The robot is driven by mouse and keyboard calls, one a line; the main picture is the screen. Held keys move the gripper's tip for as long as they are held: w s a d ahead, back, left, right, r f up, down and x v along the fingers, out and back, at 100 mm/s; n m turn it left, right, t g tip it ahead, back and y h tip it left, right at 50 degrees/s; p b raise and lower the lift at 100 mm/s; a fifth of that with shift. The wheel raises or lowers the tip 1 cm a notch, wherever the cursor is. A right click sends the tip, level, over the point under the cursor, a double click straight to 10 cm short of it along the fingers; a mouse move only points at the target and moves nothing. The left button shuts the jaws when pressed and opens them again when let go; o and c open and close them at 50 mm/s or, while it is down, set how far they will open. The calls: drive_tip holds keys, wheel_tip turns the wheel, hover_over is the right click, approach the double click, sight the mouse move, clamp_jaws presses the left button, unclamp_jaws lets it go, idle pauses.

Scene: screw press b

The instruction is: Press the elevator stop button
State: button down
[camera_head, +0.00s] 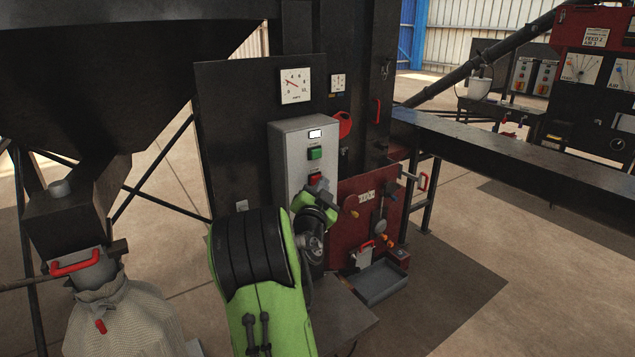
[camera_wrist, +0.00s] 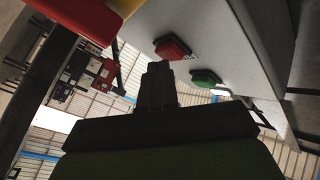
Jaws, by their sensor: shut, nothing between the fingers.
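The red button (camera_head: 315,178) sits low on the front of a grey control box (camera_head: 293,150), below a green button (camera_head: 316,153). In the wrist view the red button (camera_wrist: 172,48) and the green button (camera_wrist: 206,77) show on the box's pale face, with the picture turned over. My gripper (camera_wrist: 158,68) is shut and empty. Its tips appear just beside the red button in the wrist view; I cannot tell whether they touch it. In the head view my arm covers the area below the red button, and the fingertips are hard to make out.
A white lit lamp (camera_head: 315,134) is above the green button. A red panel (camera_head: 368,205) with levers stands right of the box, with a grey tray (camera_head: 378,284) below. A sack (camera_head: 125,318) hangs at the left. Open floor lies at the right.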

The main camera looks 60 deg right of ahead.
drive_tip(key=shift+w+d, duration=0.1)
drive_tip(key=shift+w, duration=0.15)
drive_tip(key=shift+s, duration=0.1)
idle(0.4)
drive_tip(key=shift+s+a+b, duration=0.4)
drive_tip(key=shift+s+b, duration=0.2)
drive_tip(key=shift+s, duration=0.1)
drive_tip(key=shift+s+a+b, duration=0.2)
drive_tip(key=shift+s+a, duration=0.2)
drive_tip(key=shift+s, duration=0.35)
drive_tip(key=shift+s+a+b, duration=0.2)
drive_tip(key=shift+s+a, duration=0.15)
drive_tip(key=shift+s, duration=0.4)
drive_tip(key=shift+s+a+b, duration=0.2)
drive_tip(key=shift+s+a, duration=0.2)
drive_tip(key=shift+s, duration=0.35)
